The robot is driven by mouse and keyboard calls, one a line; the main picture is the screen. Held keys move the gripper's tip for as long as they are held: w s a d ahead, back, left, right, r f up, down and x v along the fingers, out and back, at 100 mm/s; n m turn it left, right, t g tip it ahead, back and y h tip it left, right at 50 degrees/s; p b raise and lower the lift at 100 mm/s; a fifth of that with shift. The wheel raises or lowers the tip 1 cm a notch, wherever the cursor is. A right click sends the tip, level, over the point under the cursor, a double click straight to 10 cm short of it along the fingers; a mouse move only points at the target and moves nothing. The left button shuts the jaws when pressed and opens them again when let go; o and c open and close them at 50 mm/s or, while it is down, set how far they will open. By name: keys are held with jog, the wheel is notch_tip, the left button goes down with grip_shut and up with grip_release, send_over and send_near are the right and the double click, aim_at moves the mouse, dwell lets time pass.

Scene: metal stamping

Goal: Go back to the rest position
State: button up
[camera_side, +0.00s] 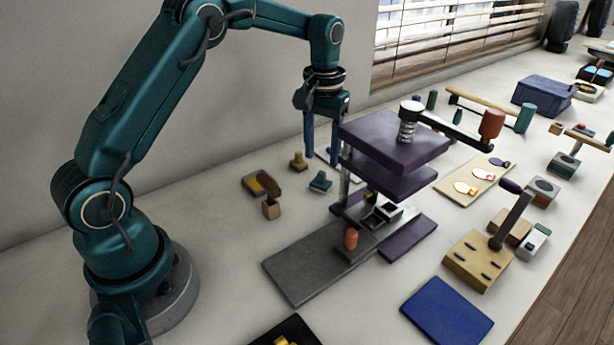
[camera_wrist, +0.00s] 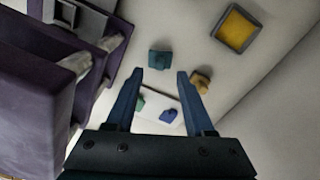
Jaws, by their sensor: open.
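My gripper (camera_side: 322,140) hangs pointing down above the bench, just left of the purple stamping press (camera_side: 400,140). Its two blue fingers are apart with nothing between them. In the wrist view my gripper (camera_wrist: 155,85) is also open and empty, and small blocks lie on the bench beyond its fingertips. The purple press fills the left side of the wrist view (camera_wrist: 35,110). In the side view a teal block (camera_side: 320,182) and a yellow-brown block (camera_side: 298,160) lie on the bench close to the gripper, apart from it.
A grey plate (camera_side: 305,270) extends from the press with an orange peg (camera_side: 351,239) on it. A blue mat (camera_side: 447,310) and a tan block with a lever (camera_side: 478,262) are at the front right. The bench between my base and the grey plate is mostly clear.

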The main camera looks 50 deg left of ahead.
notch_tip(320, 180, up, 7)
jog(key=s+m+t, duration=0.2)
jog(key=t, duration=0.1)
jog(key=s+d+r+m+t, duration=0.1)
jog(key=s+d, duration=0.3)
jog(key=s, duration=0.5)
jog(key=s+d+m+t, duration=0.1)
jog(key=s+d, duration=0.3)
jog(key=s, duration=0.5)
jog(key=shift+s+r+m+t, duration=0.25)
jog(key=shift+r+m+t, duration=0.05)
jog(key=shift+r, duration=0.05)
